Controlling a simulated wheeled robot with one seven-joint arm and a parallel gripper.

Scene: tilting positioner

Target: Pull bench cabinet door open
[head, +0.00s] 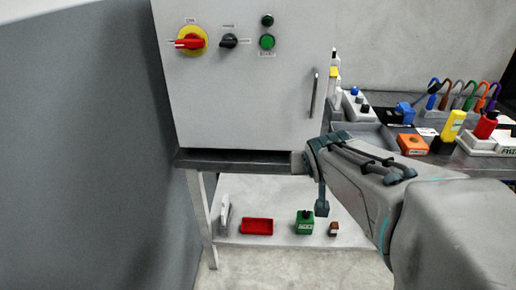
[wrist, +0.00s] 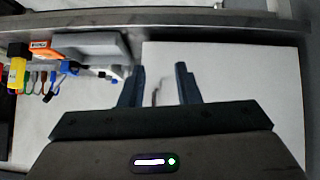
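The bench cabinet door (head: 255,105) is a pale grey panel that looks closed, with a switch, knob and buttons on it. Its vertical bar handle (head: 314,93) is near the right edge. In the head view my gripper (head: 316,185) is below the cabinet's lower right corner, apart from the handle, and partly hidden by my arm. In the wrist view my gripper (wrist: 160,78) has its two dark fingers spread with a gap between them. A pale panel, seemingly the cabinet (wrist: 230,85), lies beyond them. A thin grey shape shows between the fingers, possibly the handle.
A grey bench (head: 375,140) to the right carries an orange block (head: 412,145), a yellow item (head: 453,126), a red-topped item (head: 486,124) and several coloured hooks. A lower shelf (head: 280,236) holds a red tray (head: 257,226) and a green box (head: 305,223).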

